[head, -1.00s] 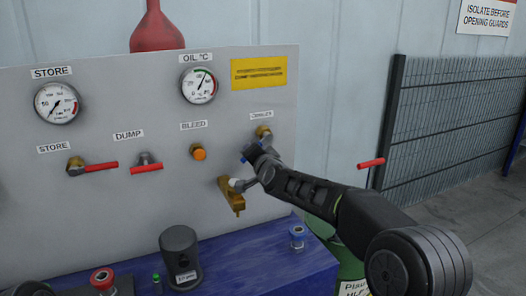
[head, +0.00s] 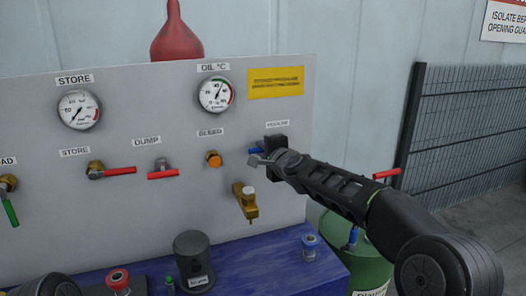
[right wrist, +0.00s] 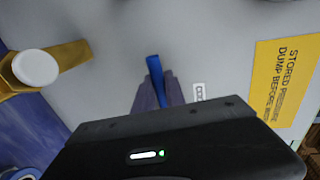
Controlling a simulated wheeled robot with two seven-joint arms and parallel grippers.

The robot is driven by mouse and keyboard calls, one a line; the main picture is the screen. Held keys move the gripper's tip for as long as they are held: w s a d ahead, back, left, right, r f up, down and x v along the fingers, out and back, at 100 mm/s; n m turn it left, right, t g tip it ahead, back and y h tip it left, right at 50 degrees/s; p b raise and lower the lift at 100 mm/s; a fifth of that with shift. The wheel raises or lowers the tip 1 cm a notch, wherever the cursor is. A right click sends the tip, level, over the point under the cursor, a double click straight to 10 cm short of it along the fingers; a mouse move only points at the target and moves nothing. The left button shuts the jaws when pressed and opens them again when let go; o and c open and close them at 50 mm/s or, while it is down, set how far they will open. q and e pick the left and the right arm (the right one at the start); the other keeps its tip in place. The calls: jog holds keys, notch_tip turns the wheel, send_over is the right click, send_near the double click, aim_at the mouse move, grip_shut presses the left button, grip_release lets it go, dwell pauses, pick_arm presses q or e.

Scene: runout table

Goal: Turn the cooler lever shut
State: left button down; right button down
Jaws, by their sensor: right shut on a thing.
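The blue cooler lever (head: 256,151) sits on the grey panel under the small label at its right. It points left from its valve, close to level. My right gripper (head: 268,160) reaches in from the right and is shut on the lever; the gripper and wrist hide the valve body and most of the lever. In the right wrist view the blue lever (right wrist: 153,68) sticks out between the dark fingers (right wrist: 158,92), next to the label. My left gripper is not in view.
Left of the cooler valve are an orange bleed button (head: 213,158) and the red dump lever (head: 163,174). A brass tap (head: 246,203) is just below my gripper. A blue bench (head: 245,270) holds a dark cylinder (head: 193,262). A green drum (head: 372,272) stands at right.

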jog(key=shift+r, duration=0.1)
jog(key=c, duration=1.4)
grip_release()
jog(key=b+v, duration=0.1)
jog(key=v, duration=0.6)
jog(key=shift+s+d+b, duration=0.2)
jog(key=shift+s+b, duration=0.15)
jog(key=shift+s, duration=0.05)
